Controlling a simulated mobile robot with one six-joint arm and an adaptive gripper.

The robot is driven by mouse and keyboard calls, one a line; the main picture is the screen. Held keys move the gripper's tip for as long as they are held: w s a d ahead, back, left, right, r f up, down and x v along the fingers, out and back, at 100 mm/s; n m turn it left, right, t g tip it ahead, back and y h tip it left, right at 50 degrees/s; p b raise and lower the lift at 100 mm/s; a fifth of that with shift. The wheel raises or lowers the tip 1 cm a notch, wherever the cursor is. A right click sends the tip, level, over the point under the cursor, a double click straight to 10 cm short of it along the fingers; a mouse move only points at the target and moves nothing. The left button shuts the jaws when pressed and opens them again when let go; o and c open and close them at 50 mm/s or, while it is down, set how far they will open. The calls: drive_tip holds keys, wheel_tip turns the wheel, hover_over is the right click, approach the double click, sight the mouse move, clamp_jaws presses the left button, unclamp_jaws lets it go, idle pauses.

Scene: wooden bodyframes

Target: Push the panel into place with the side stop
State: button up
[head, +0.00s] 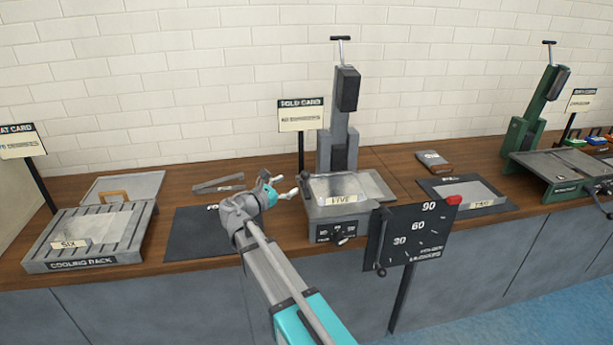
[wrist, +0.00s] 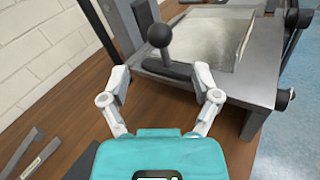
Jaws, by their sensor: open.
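The grey panel marked FIVE (head: 343,190) lies on the bed of the fold machine (head: 330,217) in the middle of the bench. Its light surface also shows in the wrist view (wrist: 212,38). The side stop appears to be the dark bar with a round ball knob (wrist: 160,37) on the machine's near side in the wrist view. My gripper (head: 281,184) is open and empty, just left of the machine. In the wrist view my fingertips (wrist: 162,76) stand either side of the bar, with the knob just beyond them. Contact cannot be told.
A cooling rack (head: 140,228) with a SIX panel stands left. A dark mat (head: 190,245) lies under my arm. A dial board (head: 420,235) with a lever stands at the machine's front right. The machine's tall column (head: 335,130) rises behind. Another mat with a panel (head: 470,194) lies right.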

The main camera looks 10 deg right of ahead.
sight(302, 177)
drive_tip(key=x, duration=0.8)
drive_tip(key=shift+w, duration=0.1)
clamp_jaws()
idle(0.4)
